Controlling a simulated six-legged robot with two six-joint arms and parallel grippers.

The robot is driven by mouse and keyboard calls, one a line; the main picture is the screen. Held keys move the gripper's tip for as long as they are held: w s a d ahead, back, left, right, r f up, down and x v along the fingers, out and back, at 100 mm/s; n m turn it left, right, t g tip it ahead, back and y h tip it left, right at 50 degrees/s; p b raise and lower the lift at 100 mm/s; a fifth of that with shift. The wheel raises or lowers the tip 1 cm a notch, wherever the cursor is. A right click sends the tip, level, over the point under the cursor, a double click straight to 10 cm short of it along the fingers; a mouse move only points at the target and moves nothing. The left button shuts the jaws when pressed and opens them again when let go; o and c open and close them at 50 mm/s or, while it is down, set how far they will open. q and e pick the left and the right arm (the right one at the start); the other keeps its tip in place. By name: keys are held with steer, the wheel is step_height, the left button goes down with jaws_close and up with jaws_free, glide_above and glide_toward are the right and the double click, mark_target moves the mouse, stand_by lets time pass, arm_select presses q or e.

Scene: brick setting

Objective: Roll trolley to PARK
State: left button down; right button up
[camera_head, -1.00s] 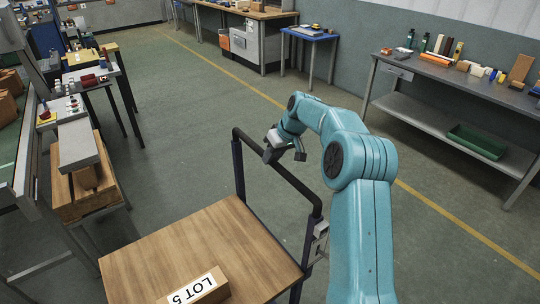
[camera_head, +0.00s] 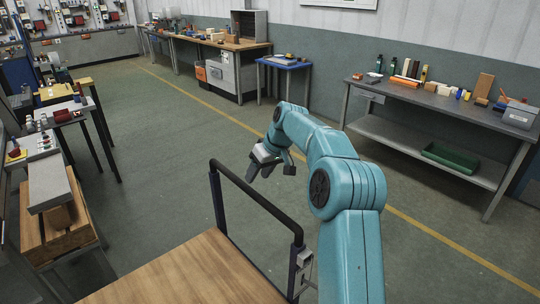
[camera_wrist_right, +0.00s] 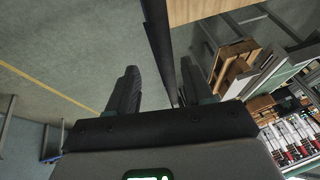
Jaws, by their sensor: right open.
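The trolley has a wooden deck (camera_head: 190,272) and a dark upright handle frame (camera_head: 258,200) at its far end. It stands in the lower middle of the head view, its near part cut off by the frame. My right gripper (camera_head: 268,172) is open and empty, just beyond the handle's top bar in the picture. In the right wrist view the dark handle bar (camera_wrist_right: 157,35) runs between the open fingers of the right gripper (camera_wrist_right: 158,75); I cannot tell how close it is. A corner of the deck (camera_wrist_right: 205,8) shows at the top. No PARK marking is visible. My left gripper is out of view.
A grey bench (camera_head: 440,110) with bottles, blocks and a green tray stands right. A small blue-topped table (camera_head: 285,63) and a workbench (camera_head: 215,42) stand at the back. Small tables and a wooden stand (camera_head: 60,232) line the left. Green floor with a yellow line (camera_head: 215,108) is clear between.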

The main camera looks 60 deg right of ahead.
steer(key=v, duration=1)
steer(key=shift+r+p, duration=0.3)
steer(key=shift+p, duration=0.05)
steer(key=shift+s, duration=0.1)
